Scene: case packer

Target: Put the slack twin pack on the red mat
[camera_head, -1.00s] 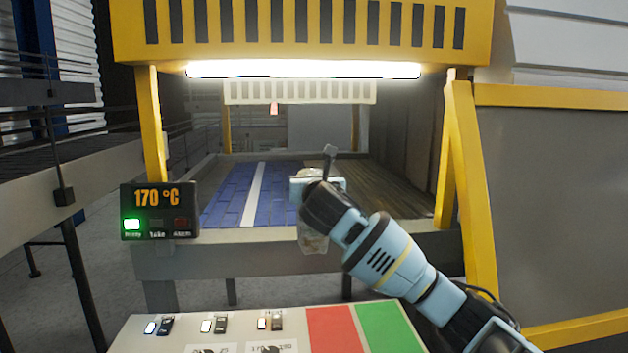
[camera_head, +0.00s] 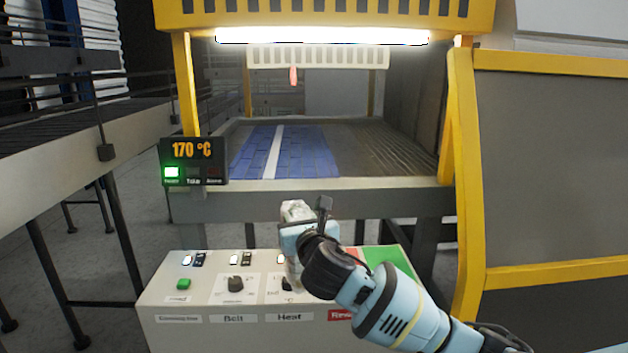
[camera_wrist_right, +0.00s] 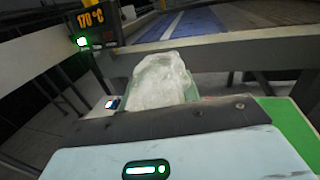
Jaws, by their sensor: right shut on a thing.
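My right gripper (camera_head: 306,232) is shut on the slack twin pack (camera_head: 297,209), a whitish pack in loose clear film. The pack sticks out above and below the jaws, over the control panel. In the right wrist view the crumpled, shiny pack (camera_wrist_right: 160,78) shows beyond the gripper's edge. The red mat (camera_head: 352,257) is on the panel top, to the right of the pack; my right arm hides most of it. My left gripper is not in view.
A green mat (camera_head: 392,257) lies right of the red one. The light panel (camera_head: 160,290) carries switches and knobs. Behind it is a conveyor with a blue belt (camera_head: 310,150) under a yellow frame. A display (camera_head: 193,160) reads 170 °C. A yellow-framed guard (camera_head: 465,200) stands right.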

